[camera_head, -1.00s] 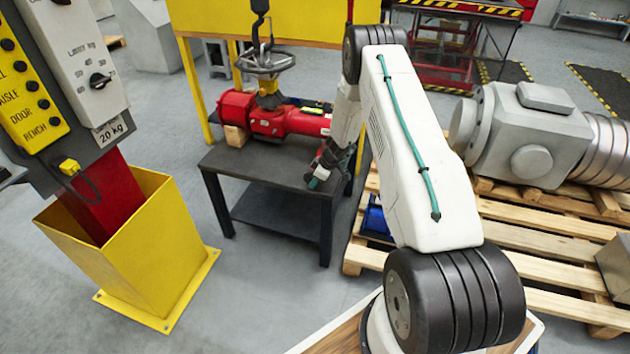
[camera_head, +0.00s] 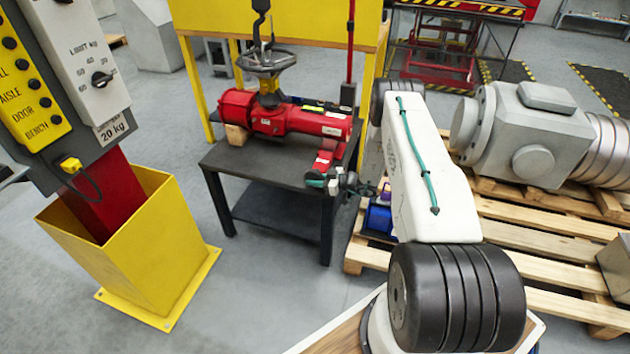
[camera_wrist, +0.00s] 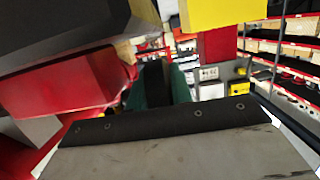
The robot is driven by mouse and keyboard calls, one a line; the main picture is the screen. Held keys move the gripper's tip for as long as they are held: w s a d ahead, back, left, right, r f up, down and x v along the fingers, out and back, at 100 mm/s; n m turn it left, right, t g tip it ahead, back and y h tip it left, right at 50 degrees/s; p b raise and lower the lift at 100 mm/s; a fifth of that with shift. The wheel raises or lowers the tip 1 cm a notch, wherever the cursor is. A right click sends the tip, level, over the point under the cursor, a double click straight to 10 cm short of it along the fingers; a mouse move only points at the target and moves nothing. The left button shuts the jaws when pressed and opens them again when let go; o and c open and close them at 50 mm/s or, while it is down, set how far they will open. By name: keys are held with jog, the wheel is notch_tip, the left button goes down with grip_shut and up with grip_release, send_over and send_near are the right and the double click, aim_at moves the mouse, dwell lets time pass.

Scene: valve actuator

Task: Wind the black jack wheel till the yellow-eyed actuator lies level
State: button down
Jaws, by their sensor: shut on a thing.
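The red actuator (camera_head: 300,118) lies on the dark bench (camera_head: 262,168), with a yellow neck under a grey handwheel (camera_head: 266,62). I cannot tell from this angle whether it lies level. A red part with a white label (camera_head: 323,160), perhaps the jack, stands below its right end. My gripper (camera_head: 328,183) is at the bench's right front corner. In the wrist view, its teal fingers are shut on a dark piece (camera_wrist: 155,85), which seems to be the black jack wheel. The wheel's full shape is hidden. A red body (camera_wrist: 70,88) shows left of the fingers.
A hook (camera_head: 261,8) hangs above the handwheel. A wooden block (camera_head: 237,135) sits under the actuator's left end. A control post in a yellow guard (camera_head: 150,250) stands left. A pallet (camera_head: 550,245) with grey valve gear (camera_head: 530,140) is right of my arm. Floor ahead of the bench is clear.

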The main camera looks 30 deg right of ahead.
jog(key=shift+w+a+f+t+y, duration=0.1)
jog(key=shift+a+f+t+y, duration=0.05)
jog(key=shift+t+y, duration=1.25)
jog(key=shift+t, duration=0.3)
jog(key=c, duration=1.2)
grip_release()
jog(key=shift+w, duration=0.1)
jog(key=shift+c, duration=0.2)
jog(key=shift+v, duration=3.85)
